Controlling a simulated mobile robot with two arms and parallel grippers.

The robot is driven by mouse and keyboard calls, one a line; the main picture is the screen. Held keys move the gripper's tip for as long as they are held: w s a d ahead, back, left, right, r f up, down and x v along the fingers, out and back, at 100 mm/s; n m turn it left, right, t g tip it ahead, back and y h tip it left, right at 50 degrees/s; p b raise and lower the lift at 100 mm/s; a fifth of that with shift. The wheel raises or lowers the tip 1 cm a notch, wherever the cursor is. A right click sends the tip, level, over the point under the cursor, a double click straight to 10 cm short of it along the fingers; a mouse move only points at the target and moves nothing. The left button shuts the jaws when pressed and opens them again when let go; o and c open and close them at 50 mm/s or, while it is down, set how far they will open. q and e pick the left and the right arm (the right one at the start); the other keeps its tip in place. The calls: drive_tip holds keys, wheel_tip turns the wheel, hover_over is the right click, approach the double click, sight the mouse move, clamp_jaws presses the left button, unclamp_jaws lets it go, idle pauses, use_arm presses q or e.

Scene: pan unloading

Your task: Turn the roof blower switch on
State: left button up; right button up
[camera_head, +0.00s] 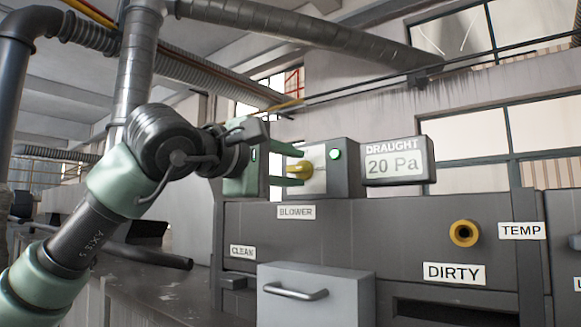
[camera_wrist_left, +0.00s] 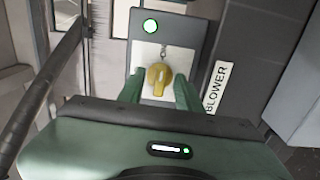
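The blower switch is a yellow knob (camera_head: 301,169) on a pale plate on the front of a grey box, above the BLOWER label (camera_head: 296,212). A green lamp (camera_head: 336,154) glows on the box; it also shows in the left wrist view (camera_wrist_left: 151,26). My left gripper (camera_head: 291,167) is at the knob with one green finger on each side of it. In the left wrist view the knob (camera_wrist_left: 159,79) sits between the fingertips (camera_wrist_left: 159,82), with pale plate visible on both sides, so the gripper looks open around it. My right gripper is not in view.
A DRAUGHT display (camera_head: 395,161) beside the switch box reads 20 Pa. Below are a grey drawer front with a handle (camera_head: 296,292), CLEAN and DIRTY labels, and a yellow round fitting (camera_head: 464,233). Pipes and ducts (camera_head: 300,30) run overhead.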

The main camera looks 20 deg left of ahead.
use_arm(q)
drive_tip(key=b+v, duration=0.3)
drive_tip(key=v, duration=0.4)
drive_tip(key=shift+s+a+b, duration=0.15)
drive_tip(key=shift+s+b, duration=0.2)
